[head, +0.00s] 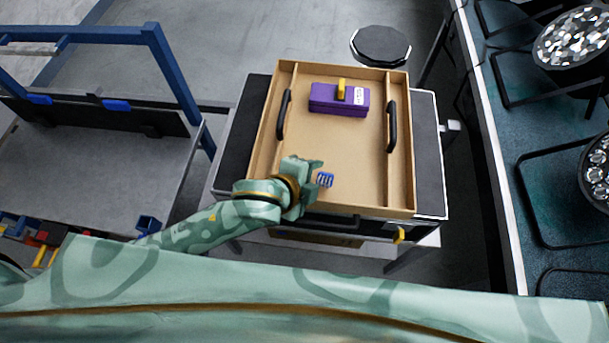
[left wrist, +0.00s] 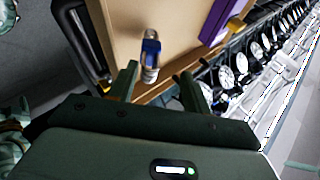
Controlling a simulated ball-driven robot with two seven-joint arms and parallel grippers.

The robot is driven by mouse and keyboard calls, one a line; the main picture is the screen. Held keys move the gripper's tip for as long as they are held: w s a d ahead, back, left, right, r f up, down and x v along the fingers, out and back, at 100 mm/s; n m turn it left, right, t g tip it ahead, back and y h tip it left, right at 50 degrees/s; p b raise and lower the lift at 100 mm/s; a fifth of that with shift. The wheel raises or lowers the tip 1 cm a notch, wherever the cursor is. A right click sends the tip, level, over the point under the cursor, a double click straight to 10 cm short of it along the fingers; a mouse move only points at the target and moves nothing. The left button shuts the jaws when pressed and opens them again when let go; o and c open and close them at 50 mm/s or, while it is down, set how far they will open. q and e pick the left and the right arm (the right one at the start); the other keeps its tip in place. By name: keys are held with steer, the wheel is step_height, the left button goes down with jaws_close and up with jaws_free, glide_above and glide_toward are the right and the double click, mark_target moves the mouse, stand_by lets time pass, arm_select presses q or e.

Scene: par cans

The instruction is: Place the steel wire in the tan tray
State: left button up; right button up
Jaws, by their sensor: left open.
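The tan tray (head: 350,160) is a shallow wooden box with two black handles, on a dark-topped cart. A small blue-and-silver item (head: 325,180), seemingly the steel wire, appears inside the tray near its front edge. In the left wrist view it (left wrist: 151,55) is a short cylinder with a blue band, just beyond the fingertips. My left gripper (head: 316,179) is over the tray's front part, beside the item. Its fingers stand apart in the left wrist view (left wrist: 159,74), with nothing gripped between them. My right gripper is out of view.
A purple box (head: 325,103) with a yellow part on top lies at the tray's back. The tray's middle is clear. A grey bench with a blue frame (head: 100,170) stands left; a teal surface with lamps (head: 540,160) runs along the right. A round black stool (head: 380,45) stands behind.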

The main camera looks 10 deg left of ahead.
arm_select(q)
steer(key=shift+p+v, duration=0.4)
steer(key=shift+v, duration=1.5)
